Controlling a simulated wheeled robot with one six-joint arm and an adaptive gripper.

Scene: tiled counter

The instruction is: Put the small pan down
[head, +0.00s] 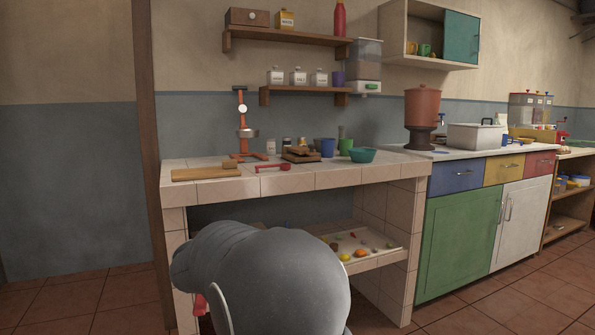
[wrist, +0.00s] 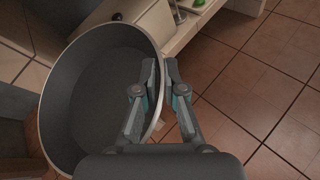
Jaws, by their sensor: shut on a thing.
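The small pan (wrist: 85,90) is dark grey inside with a pale rim and fills the left of the wrist view. It looks empty and is tipped in that view. My gripper (wrist: 161,82) is shut on the pan's right-hand wall at the rim, one finger on each side. The pan is held off the floor, near the counter. In the head view my grey arm covers the bottom middle. A pale curved edge there may be the pan's rim, but I cannot tell. The tiled counter (head: 333,179) is behind the arm.
On the counter are a rolling pin (head: 205,173), a red spoon (head: 273,167), an orange press (head: 245,133), wooden boards (head: 301,154), cups and a teal bowl (head: 362,155). The front right top is bare. Below, a shelf (head: 385,257) holds small coloured items. Tiled floor (wrist: 265,95) is clear.

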